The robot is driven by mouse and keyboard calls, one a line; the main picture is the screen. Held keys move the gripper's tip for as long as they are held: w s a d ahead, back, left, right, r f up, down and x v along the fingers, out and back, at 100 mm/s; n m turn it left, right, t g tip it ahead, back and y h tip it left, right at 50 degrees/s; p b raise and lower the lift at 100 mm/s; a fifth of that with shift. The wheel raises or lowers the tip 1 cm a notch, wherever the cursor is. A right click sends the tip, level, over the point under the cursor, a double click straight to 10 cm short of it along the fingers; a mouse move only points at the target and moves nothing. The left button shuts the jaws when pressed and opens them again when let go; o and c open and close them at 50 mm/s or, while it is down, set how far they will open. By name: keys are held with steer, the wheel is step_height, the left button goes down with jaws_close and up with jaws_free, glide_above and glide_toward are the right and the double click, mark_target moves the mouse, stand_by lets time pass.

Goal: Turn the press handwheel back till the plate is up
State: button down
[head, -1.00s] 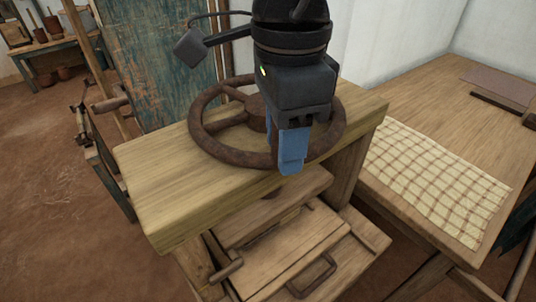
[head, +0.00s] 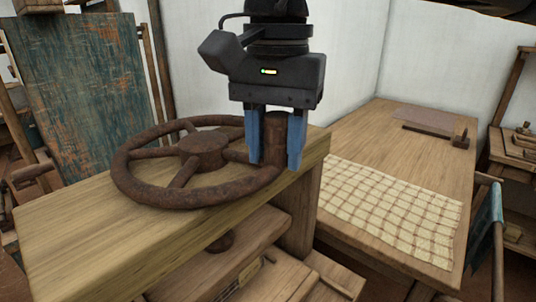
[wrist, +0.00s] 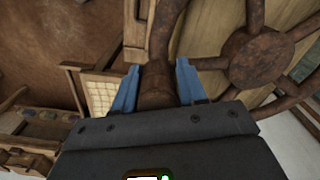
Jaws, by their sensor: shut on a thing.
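The rusty brown handwheel (head: 203,150) lies flat above the press's thick wooden top beam (head: 90,225). Its upright handle (head: 275,140) stands on the rim at the right. My gripper (head: 275,150) points down with its blue fingers on either side of this handle, shut on it. In the wrist view the handle (wrist: 157,85) sits between the fingers, with the wheel's hub and spokes to the right. Below the beam, a short piece of the screw (head: 220,243) and wooden boards of the press show. The beam hides much of the plate, so its height is unclear.
A wooden table (head: 405,150) with a checked cloth (head: 390,205) stands close on the right. A worn blue-green panel (head: 85,90) stands behind at the left. White walls rise behind the press. A shelf with small items is at the far right.

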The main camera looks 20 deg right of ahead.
steer(key=shift+d+f, duration=0.15)
steer(key=shift+d, duration=0.2)
steer(key=c, duration=0.7)
jaws_free()
steer(key=shift+c, duration=0.2)
steer(key=shift+r, duration=4)
